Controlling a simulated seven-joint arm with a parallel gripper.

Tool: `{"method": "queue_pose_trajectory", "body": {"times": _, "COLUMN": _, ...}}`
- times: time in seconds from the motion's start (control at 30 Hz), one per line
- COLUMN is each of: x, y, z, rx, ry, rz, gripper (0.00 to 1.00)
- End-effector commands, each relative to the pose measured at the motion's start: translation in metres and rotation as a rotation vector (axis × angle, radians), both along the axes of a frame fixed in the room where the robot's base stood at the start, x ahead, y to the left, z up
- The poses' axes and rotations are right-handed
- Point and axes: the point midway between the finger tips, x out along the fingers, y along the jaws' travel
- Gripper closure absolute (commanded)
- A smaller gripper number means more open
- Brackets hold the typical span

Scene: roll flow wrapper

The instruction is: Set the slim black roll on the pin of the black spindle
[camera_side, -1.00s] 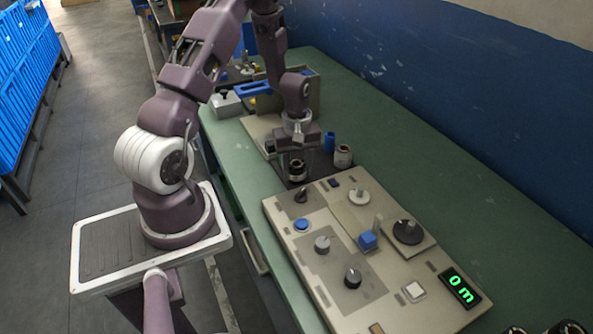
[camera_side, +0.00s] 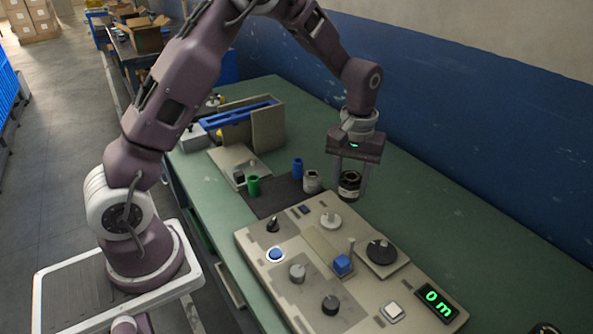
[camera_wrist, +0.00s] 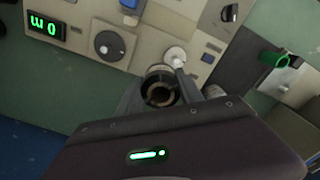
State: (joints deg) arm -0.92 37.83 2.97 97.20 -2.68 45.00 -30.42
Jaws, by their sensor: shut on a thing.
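My gripper (camera_side: 350,191) is shut on the slim black roll (camera_side: 349,182), a short black cylinder with a pale band. It holds the roll upright in the air, above and behind the panel's back edge. The roll also shows between the fingers in the wrist view (camera_wrist: 160,84). The black spindle (camera_side: 382,251) is a black disc on the raised plate at the panel's right side, below and apart from the roll. It shows at the upper left in the wrist view (camera_wrist: 110,45). Its pin is small and hard to make out.
A white spindle (camera_side: 331,220) stands near the black one. The panel also carries a blue block (camera_side: 342,264), knobs and a green display (camera_side: 436,303). Blue (camera_side: 297,168), green (camera_side: 253,185) and grey (camera_side: 312,181) rolls stand at the dark mat (camera_side: 270,202).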

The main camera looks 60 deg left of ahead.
Motion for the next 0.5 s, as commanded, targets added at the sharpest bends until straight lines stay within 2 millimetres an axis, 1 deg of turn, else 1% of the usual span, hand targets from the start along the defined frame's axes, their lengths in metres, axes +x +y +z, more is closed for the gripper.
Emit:
{"method": "queue_pose_trajectory", "body": {"times": 0.03, "x": 0.006, "y": -0.028, "z": 0.004, "rx": 0.001, "ry": -0.003, "rz": -0.088, "gripper": 1.00}}
{"method": "queue_pose_trajectory", "body": {"times": 0.1, "x": 0.010, "y": -0.061, "z": 0.008, "rx": 0.001, "ry": -0.002, "rz": -0.190, "gripper": 1.00}}
{"method": "queue_pose_trajectory", "body": {"times": 0.2, "x": 0.010, "y": -0.094, "z": 0.013, "rx": 0.002, "ry": -0.001, "rz": -0.293, "gripper": 1.00}}
{"method": "queue_pose_trajectory", "body": {"times": 0.3, "x": 0.009, "y": -0.111, "z": 0.015, "rx": 0.002, "ry": -0.001, "rz": -0.346, "gripper": 1.00}}
{"method": "queue_pose_trajectory", "body": {"times": 0.37, "x": 0.009, "y": -0.115, "z": 0.014, "rx": 0.002, "ry": 0.001, "rz": -0.359, "gripper": 1.00}}
{"method": "queue_pose_trajectory", "body": {"times": 0.5, "x": 0.008, "y": -0.116, "z": 0.000, "rx": 0.001, "ry": 0.004, "rz": -0.362, "gripper": 1.00}}
